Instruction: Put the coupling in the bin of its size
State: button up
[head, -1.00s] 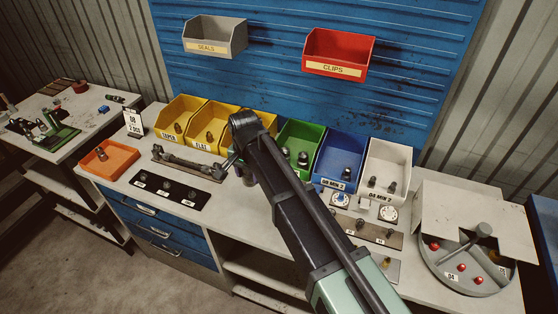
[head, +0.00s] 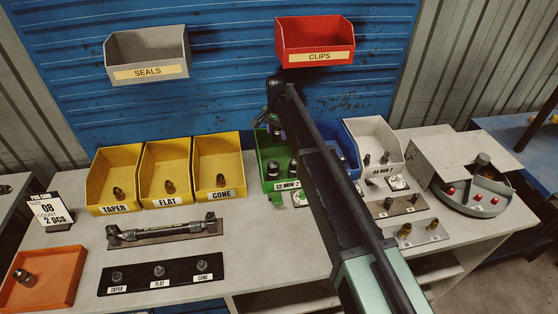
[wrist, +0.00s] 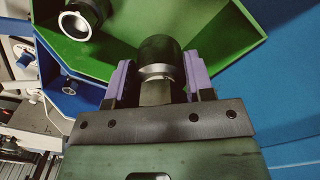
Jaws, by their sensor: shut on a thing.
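My gripper (wrist: 160,85) is shut on a dark coupling (wrist: 157,55) with a bright metal band, held between its purple pads. In the head view my gripper (head: 268,122) is over the back of the green bin (head: 270,148), labelled 12 MIN 2. Dark couplings (head: 273,169) sit in that bin; one also shows in the wrist view (wrist: 82,18). The blue bin (head: 347,150) is mostly hidden behind my arm, its label too. The white bin (head: 372,133), labelled 04 MIN 2, holds small couplings. A card (head: 47,212) reads size 08, count 2 pcs.
Yellow bins TAPER (head: 112,180), FLAT (head: 165,172) and CONE (head: 218,167) stand left of the green bin. The grey SEALS bin (head: 147,55) and red CLIPS bin (head: 315,42) hang above. An orange tray (head: 45,280) is at the left front. A round tray (head: 470,205) is at right.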

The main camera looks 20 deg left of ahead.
aim_at(279, 160)
jog(key=shift+d, duration=0.1)
notch_tip(279, 160, down, 11)
jog(key=b, duration=1)
jog(key=shift+w+r, duration=0.1)
jog(key=shift+r, duration=0.1)
jog(key=shift+d+r, duration=0.1)
jog(key=shift+r, duration=0.2)
jog(key=shift+f, duration=0.3)
jog(key=o, duration=1.2)
jog(key=shift+r, duration=0.15)
notch_tip(279, 160, up, 13)
jog(key=p, duration=1.2)
jog(key=shift+f, duration=0.25)
